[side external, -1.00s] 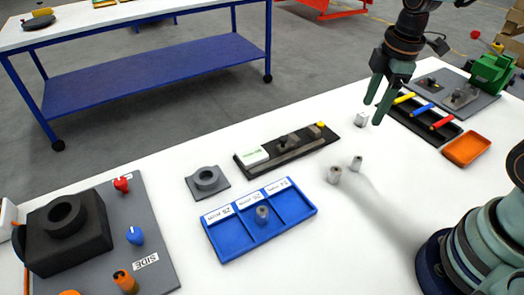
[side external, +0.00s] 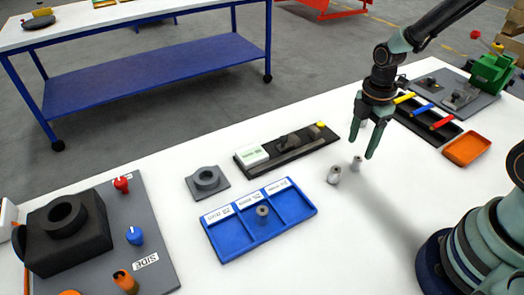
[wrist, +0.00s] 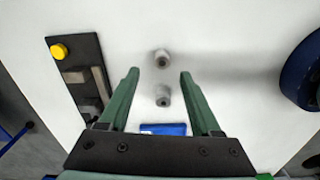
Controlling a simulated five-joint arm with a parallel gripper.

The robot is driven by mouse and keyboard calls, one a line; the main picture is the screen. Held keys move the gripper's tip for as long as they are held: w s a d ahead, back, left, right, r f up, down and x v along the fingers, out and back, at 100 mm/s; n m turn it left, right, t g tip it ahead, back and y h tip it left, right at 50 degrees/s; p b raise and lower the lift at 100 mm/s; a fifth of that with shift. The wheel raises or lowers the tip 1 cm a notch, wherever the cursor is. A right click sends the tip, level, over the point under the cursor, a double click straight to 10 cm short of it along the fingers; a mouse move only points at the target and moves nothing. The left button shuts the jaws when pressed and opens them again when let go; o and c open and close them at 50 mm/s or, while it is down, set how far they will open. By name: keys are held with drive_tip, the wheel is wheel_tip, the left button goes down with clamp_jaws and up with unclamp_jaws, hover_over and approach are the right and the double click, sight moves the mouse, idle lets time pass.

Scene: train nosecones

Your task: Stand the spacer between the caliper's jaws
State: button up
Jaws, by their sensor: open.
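The caliper (side external: 290,152) lies on a black base on the white table, with a white-and-green box at its left end and a yellow button at its right end. Its base also shows at the left in the wrist view (wrist: 86,50). Two grey cylindrical spacers stand upright: a nearer one (side external: 334,175) and a farther one (side external: 356,163). Another grey cylinder (side external: 262,211) stands in the blue tray's middle compartment. My gripper (side external: 361,149) is open and empty, above the farther spacer. In the wrist view both spacers (wrist: 162,58) (wrist: 163,96) appear between the fingers.
The blue three-compartment tray (side external: 225,243) and a grey ring block (side external: 207,182) lie left of the spacers. A black rack with coloured bars (side external: 428,117) and an orange tray (side external: 468,150) are at the right. The table front centre is clear.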

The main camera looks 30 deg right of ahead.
sight(358, 158)
drive_tip(key=shift+s+d+f, duration=0.1)
drive_tip(key=shift+s+f, duration=0.05)
drive_tip(key=shift+f, duration=1)
drive_tip(key=shift+s+d+f, duration=0.1)
drive_tip(key=shift+f, duration=1.05)
drive_tip(key=shift+c, duration=0.3)
clamp_jaws()
